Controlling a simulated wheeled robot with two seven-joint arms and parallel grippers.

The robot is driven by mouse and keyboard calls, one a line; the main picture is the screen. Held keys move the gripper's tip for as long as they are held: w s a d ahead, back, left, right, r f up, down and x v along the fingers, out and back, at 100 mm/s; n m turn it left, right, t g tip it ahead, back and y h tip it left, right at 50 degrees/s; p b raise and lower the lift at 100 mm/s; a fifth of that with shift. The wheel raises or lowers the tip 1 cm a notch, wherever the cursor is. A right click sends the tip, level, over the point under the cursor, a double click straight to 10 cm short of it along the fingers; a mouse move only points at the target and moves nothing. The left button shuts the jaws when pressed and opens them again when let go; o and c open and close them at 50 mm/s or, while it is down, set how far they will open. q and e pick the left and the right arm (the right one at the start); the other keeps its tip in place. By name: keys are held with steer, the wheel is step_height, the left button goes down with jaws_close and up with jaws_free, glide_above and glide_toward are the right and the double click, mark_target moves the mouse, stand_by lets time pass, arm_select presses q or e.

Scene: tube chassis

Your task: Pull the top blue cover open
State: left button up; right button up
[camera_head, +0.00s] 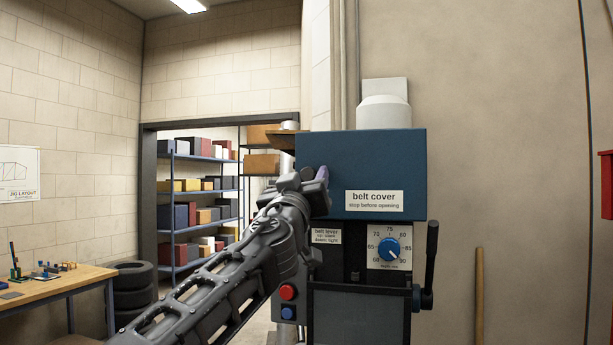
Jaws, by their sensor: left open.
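The blue belt cover (375,165) is a box-like hood on top of the machine in the middle of the view. It looks shut, and a white label reading "belt cover, stop before opening" (374,201) is on its lower front. My left gripper (316,177) is at the cover's left side, in front of its lower left edge. It is open, and I see nothing between its fingers. I cannot tell whether the fingers touch the cover. My left wrist hides part of the cover's lower left corner. My right gripper is not in view.
Below the cover are a blue dial (389,248), a black crank handle (429,270), and a red button (288,292). A white round housing (384,112) stands behind the cover. A workbench (60,286) and stacked tires (133,285) are at left. A wooden pole (479,295) leans at right.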

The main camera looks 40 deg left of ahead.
arm_select(q)
steer(key=shift+c, duration=0.3)
jaws_close()
stand_by(1.0)
